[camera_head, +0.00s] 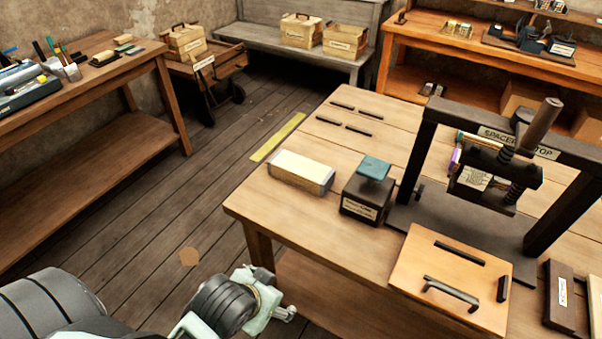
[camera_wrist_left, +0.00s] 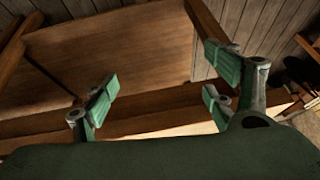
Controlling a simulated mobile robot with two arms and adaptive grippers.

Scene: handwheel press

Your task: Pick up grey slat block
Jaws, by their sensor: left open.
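No block in view is plainly a grey slat block. A cream-topped block with grey sides (camera_head: 301,173) lies on the wooden table near its left edge. Several thin dark slats (camera_head: 358,130) lie flat farther back on the table. A dark labelled block (camera_head: 560,298) lies at the right edge of the head view. My left gripper (camera_head: 268,298) is low, in front of the table's near left corner, apart from all of these. In the left wrist view its fingers (camera_wrist_left: 163,92) are spread and empty, facing the table's wooden edge and lower boards. My right gripper is out of view.
A dark box with a teal top (camera_head: 366,187) stands beside the cream block. A black press (camera_head: 480,170) and a wooden board with black handles (camera_head: 455,275) fill the table's right.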

